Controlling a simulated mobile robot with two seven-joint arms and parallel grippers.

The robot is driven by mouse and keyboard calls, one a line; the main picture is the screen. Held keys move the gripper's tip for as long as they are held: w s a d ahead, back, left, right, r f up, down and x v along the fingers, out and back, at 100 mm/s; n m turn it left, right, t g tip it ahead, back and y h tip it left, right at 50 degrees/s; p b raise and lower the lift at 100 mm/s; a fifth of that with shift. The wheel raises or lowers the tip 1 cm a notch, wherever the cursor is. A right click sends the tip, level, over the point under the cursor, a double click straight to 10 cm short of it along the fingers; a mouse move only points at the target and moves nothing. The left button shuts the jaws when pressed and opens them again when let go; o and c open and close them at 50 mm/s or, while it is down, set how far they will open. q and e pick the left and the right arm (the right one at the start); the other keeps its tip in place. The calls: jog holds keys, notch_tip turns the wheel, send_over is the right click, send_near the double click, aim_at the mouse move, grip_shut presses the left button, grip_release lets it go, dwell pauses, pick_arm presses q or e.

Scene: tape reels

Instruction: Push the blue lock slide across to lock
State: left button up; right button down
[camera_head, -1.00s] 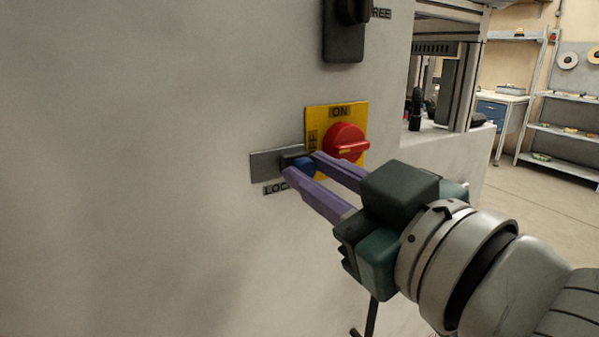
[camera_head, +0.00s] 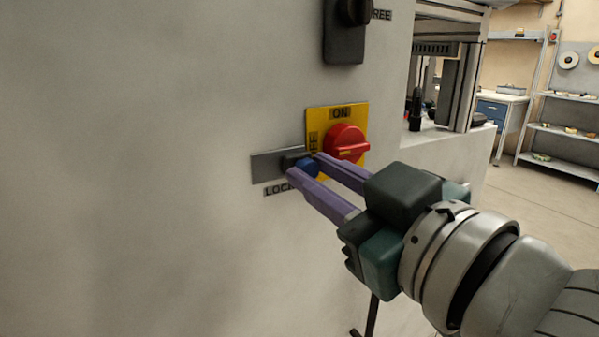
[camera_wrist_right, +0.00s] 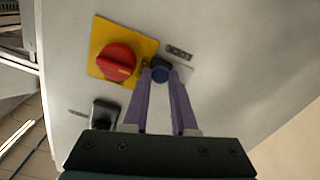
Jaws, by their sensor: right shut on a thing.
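The blue lock slide (camera_head: 306,165) sits at the right part of a grey plate (camera_head: 268,167) on the pale machine wall, above a partly covered LOCK label. My right gripper (camera_head: 303,165) reaches in from the right, its purple fingers shut on the slide, one on each side of it. In the right wrist view the blue slide (camera_wrist_right: 160,75) shows between the fingertips (camera_wrist_right: 160,72). My left gripper is not in view.
A red rotary switch (camera_head: 345,142) on a yellow plate (camera_head: 318,115) is close beside the slide, above and to the right. A dark switch box (camera_head: 344,42) is higher up. The wall left of the grey plate is bare. Shelves (camera_head: 565,130) stand far right.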

jog(key=shift+w+d, duration=0.15)
jog(key=shift+d, duration=0.2)
jog(key=c, duration=0.7)
grip_release()
